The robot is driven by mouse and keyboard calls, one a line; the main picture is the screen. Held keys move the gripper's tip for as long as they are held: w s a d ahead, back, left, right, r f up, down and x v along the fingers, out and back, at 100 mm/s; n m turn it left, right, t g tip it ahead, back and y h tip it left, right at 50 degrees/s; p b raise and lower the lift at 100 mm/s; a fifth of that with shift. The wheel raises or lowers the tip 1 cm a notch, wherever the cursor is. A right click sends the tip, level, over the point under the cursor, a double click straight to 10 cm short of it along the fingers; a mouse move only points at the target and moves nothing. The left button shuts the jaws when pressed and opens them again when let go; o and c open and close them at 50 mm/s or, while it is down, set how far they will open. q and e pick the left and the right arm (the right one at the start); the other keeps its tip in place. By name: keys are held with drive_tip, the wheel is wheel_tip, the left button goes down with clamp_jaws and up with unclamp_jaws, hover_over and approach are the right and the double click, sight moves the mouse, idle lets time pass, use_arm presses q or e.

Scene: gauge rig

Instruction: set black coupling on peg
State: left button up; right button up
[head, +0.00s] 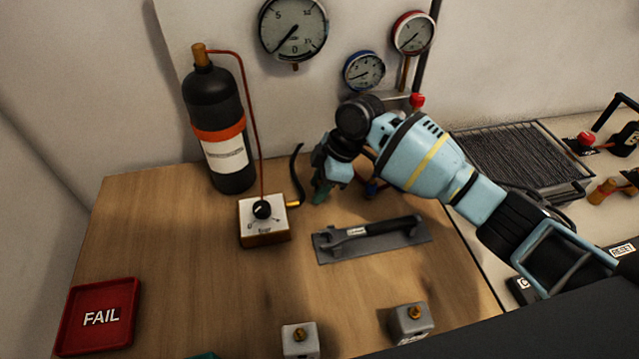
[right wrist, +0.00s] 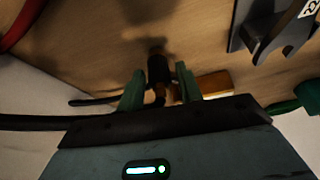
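The black coupling (right wrist: 158,69) shows in the right wrist view as a short dark cylinder with a brass-coloured part below it. It lies between the green fingertips of my right gripper (right wrist: 159,80). The fingers stand apart, with narrow gaps seemingly on both sides of it. In the head view my right gripper (head: 321,188) is low over the table, beside the curved black hose, and it hides the coupling. Two grey blocks with brass pegs, one left (head: 300,335) and one right (head: 415,312), stand at the near edge; I cannot tell which peg is meant.
A small box with a black knob (head: 263,220) stands left of the gripper, with a black gas bottle (head: 222,130) behind it. A wrench on a grey holder (head: 371,240) lies in front. A red FAIL tray (head: 98,317) is at the near left. Bare wood lies between.

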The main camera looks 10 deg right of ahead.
drive_tip(key=shift+o, duration=0.4)
drive_tip(key=o, duration=0.5)
drive_tip(key=v, duration=0.7)
drive_tip(key=shift+r, duration=0.4)
drive_tip(key=shift+d, duration=0.1)
